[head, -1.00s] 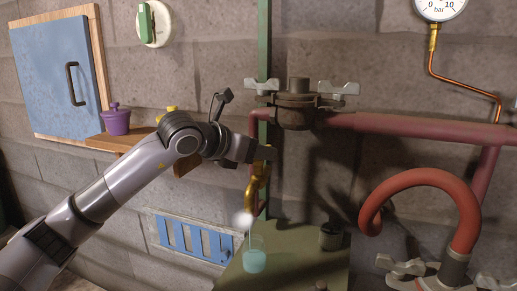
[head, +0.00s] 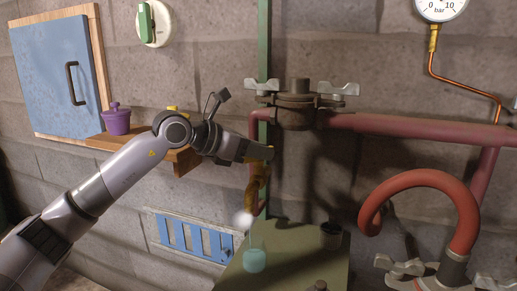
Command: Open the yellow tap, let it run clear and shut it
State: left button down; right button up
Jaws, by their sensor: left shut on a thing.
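The yellow tap (head: 257,188) hangs below a short red pipe at the centre of the head view. My left gripper (head: 262,153) reaches in from the left and is shut on the tap's upper part; its fingertips and the handle are mostly hidden there. Below the tap's spout, a glass jar (head: 254,259) with pale blue liquid stands on a green bench (head: 290,245). A blurred whitish patch shows just above the jar; I cannot tell whether it is running liquid. My right gripper is not in view.
A brown shelf (head: 185,160) with a purple pot (head: 116,120) lies behind my left arm. A dark cup (head: 331,236) stands on the bench. A clamped filter housing (head: 296,108) sits above the tap. A thick red hose (head: 425,180) curves at right.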

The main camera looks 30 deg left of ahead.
pick_arm(q)
jog(key=m+g+h+p, duration=0.2)
jog(key=m+h, duration=0.1)
jog(key=m+g+h+p, duration=0.1)
jog(key=m+g+h, duration=0.1)
jog(key=shift+w+r, duration=0.1)
jog(key=shift+r, duration=0.15)
jog(key=shift+m+g+h+p, duration=0.5)
jog(key=shift+m+g, duration=0.3)
jog(key=shift+m, duration=0.2)
jog(key=shift+f+m+g+h+p, duration=0.1)
jog(key=shift+m+g+h+p, duration=0.35)
jog(key=shift+m+g, duration=0.95)
jog(key=shift+g, duration=0.2)
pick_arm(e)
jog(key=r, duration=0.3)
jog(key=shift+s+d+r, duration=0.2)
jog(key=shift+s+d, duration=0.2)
pick_arm(q)
jog(key=shift+f+m+g+p, duration=0.1)
jog(key=shift+m+g+p, duration=0.2)
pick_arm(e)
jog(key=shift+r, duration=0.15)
pick_arm(q)
jog(key=c, duration=1.1)
grip_release()
jog(key=shift+h, duration=0.25)
jog(key=shift+a, duration=0.1)
